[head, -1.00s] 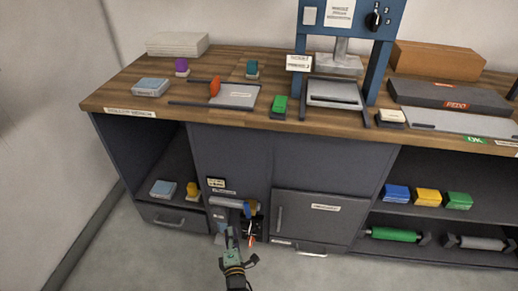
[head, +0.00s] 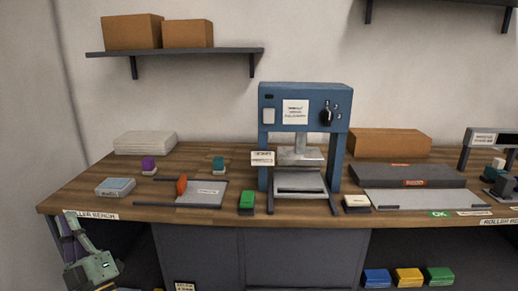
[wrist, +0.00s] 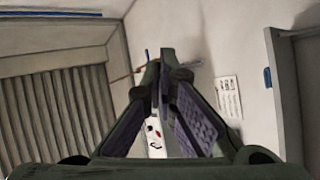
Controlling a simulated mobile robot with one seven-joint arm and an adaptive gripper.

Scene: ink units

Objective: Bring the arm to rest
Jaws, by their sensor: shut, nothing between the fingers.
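My gripper (head: 70,225) shows at the lower left of the head view, in front of the bench's left front corner. It is grey-green with purple finger pads and points upward. In the wrist view my gripper's fingers (wrist: 160,72) meet at their tips, shut and with nothing held. A pale strip shows between the fingers lower down; I cannot tell what it is.
The wooden bench (head: 120,203) carries a blue press (head: 304,105), a green block (head: 247,203), a clipboard-like plate (head: 209,193) and several small items. A wall shelf (head: 190,51) holds boxes. In the wrist view a notice (wrist: 228,97) hangs on a pale surface.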

